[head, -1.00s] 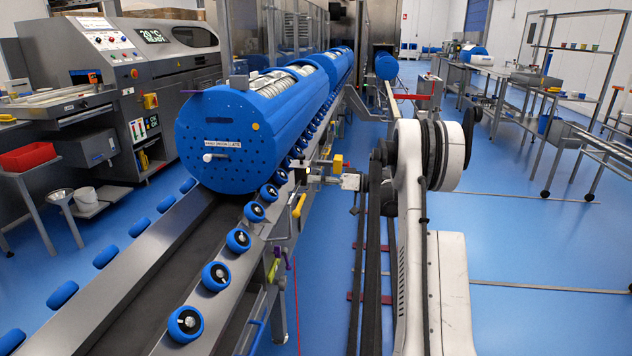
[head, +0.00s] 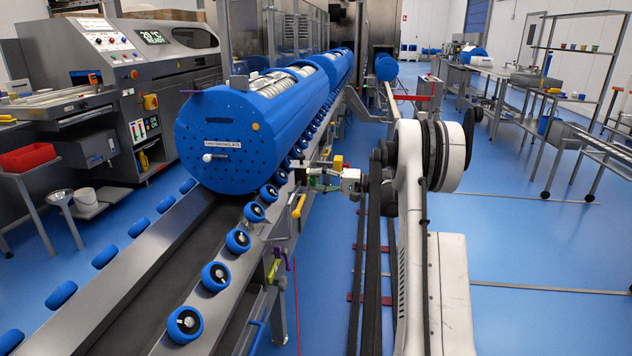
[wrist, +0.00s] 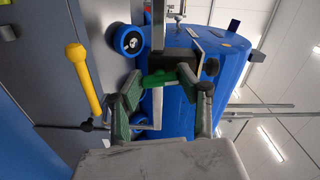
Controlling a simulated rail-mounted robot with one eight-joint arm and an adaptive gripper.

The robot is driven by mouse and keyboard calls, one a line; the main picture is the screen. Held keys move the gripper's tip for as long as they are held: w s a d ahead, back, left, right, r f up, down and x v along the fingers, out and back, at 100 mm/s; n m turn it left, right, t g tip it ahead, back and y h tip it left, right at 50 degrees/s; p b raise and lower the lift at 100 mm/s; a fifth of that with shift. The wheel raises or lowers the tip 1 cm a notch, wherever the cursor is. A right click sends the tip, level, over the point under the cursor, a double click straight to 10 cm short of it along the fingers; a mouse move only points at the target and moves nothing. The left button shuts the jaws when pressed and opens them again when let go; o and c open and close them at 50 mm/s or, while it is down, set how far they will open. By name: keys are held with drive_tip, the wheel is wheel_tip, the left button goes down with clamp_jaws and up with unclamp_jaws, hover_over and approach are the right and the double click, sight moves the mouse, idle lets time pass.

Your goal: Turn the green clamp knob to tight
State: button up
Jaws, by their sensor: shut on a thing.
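The fingers partly hide the knob's ends. In the head view my gripper (head: 322,178) reaches left from the arm to the rail beside the big blue drum. The knob is too small there to tell apart from the fingers.
The blue perforated drum (head: 222,140) lies on blue rollers (head: 215,277) along the conveyor, close to my gripper. A yellow handle (wrist: 84,80) sticks out left of the knob in the wrist view.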

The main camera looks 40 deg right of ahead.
drive_tip(key=shift+m, duration=1.1)
drive_tip(key=o, duration=1.2)
drive_tip(key=shift+c, duration=0.2)
drive_tip(key=shift+s+d, duration=0.1)
drive_tip(key=v, duration=1.1)
drive_tip(key=shift+s+d, duration=0.2)
drive_tip(key=shift+s, duration=0.15)
drive_tip(key=shift+w+r, duration=0.1)
